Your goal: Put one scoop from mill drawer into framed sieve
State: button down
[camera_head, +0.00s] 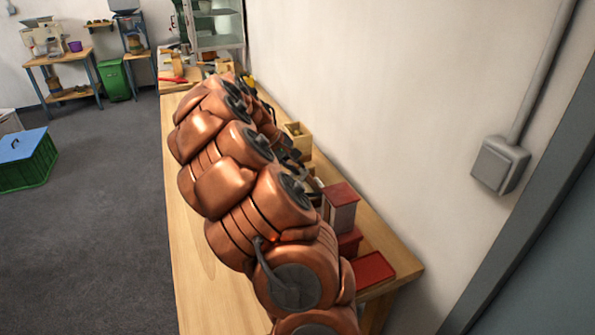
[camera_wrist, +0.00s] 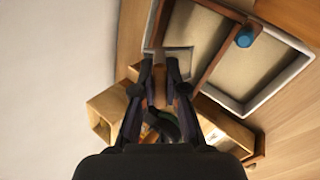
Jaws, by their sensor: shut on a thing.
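In the wrist view my gripper (camera_wrist: 160,75) is shut on the handle of a scoop (camera_wrist: 180,58). The scoop's pale, flat-looking pan is just beyond the fingertips. The pan overlaps the near left part of a framed panel (camera_wrist: 208,32) that looks like the framed sieve. I cannot tell the height between them or what the pan holds. In the head view a red-topped box, seemingly the mill (camera_head: 341,212), stands on the bench with a red drawer-like part (camera_head: 350,242) at its base. My arm hides much of the bench, and the gripper is not clear there.
An open wooden box (camera_wrist: 103,108) lies left of my gripper. In the head view a red tray (camera_head: 374,270) lies at the bench's near end. The wall closes off the bench's right side.

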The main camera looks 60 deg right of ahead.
jog(key=shift+w+a+f+g+h+b, duration=0.1)
jog(key=shift+a+g+h+b, duration=0.1)
jog(key=shift+a+h+b, duration=0.75)
jog(key=shift+w+a+g+h+b, duration=0.15)
jog(key=shift+h+b, duration=0.4)
jog(key=shift+b, duration=0.95)
jog(key=shift+d, duration=0.1)
